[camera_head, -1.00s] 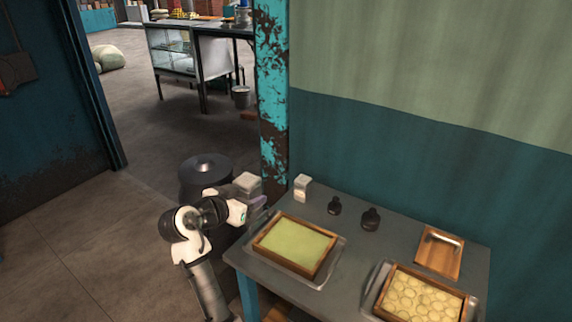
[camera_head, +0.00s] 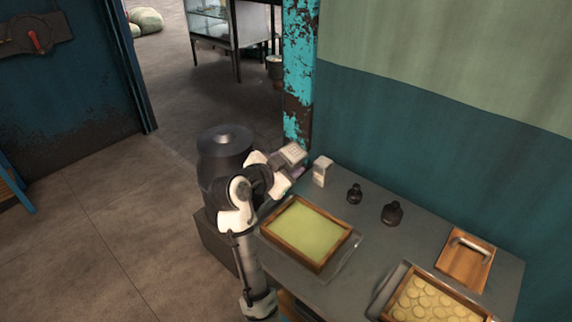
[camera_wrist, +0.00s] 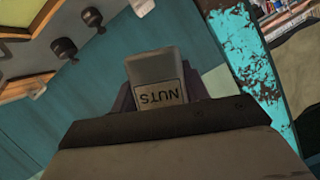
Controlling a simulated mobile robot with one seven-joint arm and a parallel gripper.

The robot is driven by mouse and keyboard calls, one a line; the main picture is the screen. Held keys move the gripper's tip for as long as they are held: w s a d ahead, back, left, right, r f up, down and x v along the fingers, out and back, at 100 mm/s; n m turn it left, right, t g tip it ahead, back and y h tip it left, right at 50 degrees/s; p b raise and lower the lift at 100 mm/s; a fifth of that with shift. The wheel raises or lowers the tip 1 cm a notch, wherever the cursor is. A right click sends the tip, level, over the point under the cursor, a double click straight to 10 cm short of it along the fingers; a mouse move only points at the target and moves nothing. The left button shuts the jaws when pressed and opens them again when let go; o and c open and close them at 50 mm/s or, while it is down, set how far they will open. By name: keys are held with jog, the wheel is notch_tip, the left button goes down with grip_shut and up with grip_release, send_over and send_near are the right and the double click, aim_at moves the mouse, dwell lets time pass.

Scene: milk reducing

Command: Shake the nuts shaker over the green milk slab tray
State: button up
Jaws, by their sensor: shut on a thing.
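The nuts shaker (camera_wrist: 158,82) is a grey box with a label reading NUTS, upside down in the wrist view. My gripper (camera_head: 296,170) is shut on it; the fingers (camera_wrist: 160,98) show on both sides of the box. In the head view the nuts shaker (camera_head: 291,153) is held above the table's left end, beyond the far left corner of the green milk slab tray. The green milk slab tray (camera_head: 268,228) has a wooden frame around a flat pale green slab and rests on a metal sheet. The shaker appears beside the tray, not above its middle.
A second pale shaker (camera_head: 322,172) stands on the grey table (camera_head: 350,292) near the wall. Two dark weights (camera_head: 392,212) stand right of it. A wooden board with a metal handle (camera_head: 466,262) and a tray of round pieces (camera_head: 432,305) lie at the right.

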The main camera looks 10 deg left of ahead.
jog(key=m+b, duration=0.1)
jog(key=b, duration=0.1)
jog(key=f+m+t+b, duration=0.1)
jog(key=b, duration=0.1)
jog(key=d+f+m+y+b, duration=0.1)
jog(key=b, duration=0.2)
jog(key=shift+s+f+m+t, duration=0.15)
jog(key=shift+s+m+t, duration=0.15)
jog(key=shift+m, duration=0.1)
jog(key=f+m+t+b, duration=0.1)
jog(key=f+m+b, duration=0.1)
jog(key=b, duration=0.6)
jog(key=f+m+t+b, duration=0.1)
jog(key=f+m+b, duration=0.2)
jog(key=m+b, duration=0.2)
jog(key=f+m+t+b, duration=0.2)
jog(key=f+m+b, duration=0.1)
jog(key=b, duration=0.8)
jog(key=shift+s+d+m, duration=0.2)
jog(key=shift+d+m, duration=0.15)
jog(key=shift+m, duration=0.25)
jog(key=m+b, duration=0.1)
jog(key=b, duration=0.2)
jog(key=shift+f+m, duration=0.3)
jog(key=shift+f, duration=0.05)
jog(key=shift+r, duration=0.1)
